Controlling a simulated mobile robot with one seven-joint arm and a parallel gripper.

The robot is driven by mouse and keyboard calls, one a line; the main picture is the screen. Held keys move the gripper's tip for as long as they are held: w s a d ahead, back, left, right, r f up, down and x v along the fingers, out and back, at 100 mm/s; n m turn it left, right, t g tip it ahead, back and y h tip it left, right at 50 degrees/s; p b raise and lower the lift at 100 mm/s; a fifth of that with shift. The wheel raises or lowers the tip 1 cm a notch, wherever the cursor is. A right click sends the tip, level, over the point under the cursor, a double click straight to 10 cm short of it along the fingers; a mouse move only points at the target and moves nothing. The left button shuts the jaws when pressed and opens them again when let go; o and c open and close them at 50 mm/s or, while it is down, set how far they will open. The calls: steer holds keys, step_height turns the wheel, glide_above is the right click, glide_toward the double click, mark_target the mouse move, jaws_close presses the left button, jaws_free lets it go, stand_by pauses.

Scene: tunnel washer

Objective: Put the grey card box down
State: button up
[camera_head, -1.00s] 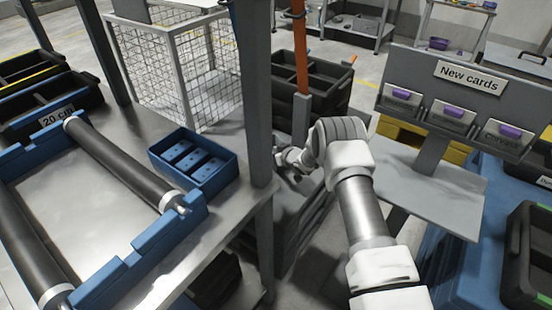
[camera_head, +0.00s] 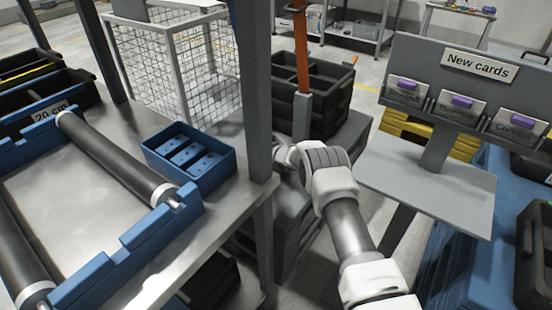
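My arm reaches up from the bottom right towards the left-hand grey post. My gripper (camera_head: 286,157) is at its far end, mostly hidden by the post and my own wrist. I cannot see its fingertips or whether it holds a grey card box.
A steel table with a blue roller frame (camera_head: 120,262) and a blue bin (camera_head: 214,176) is on the left. A grey post (camera_head: 258,90) stands close to my gripper. Behind are a black crate (camera_head: 326,100) and a wire cage (camera_head: 190,65). The stand's lower shelf (camera_head: 430,185) is clear.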

jaws_close()
steer(key=shift+r, duration=0.1)
stand_by(1.3)
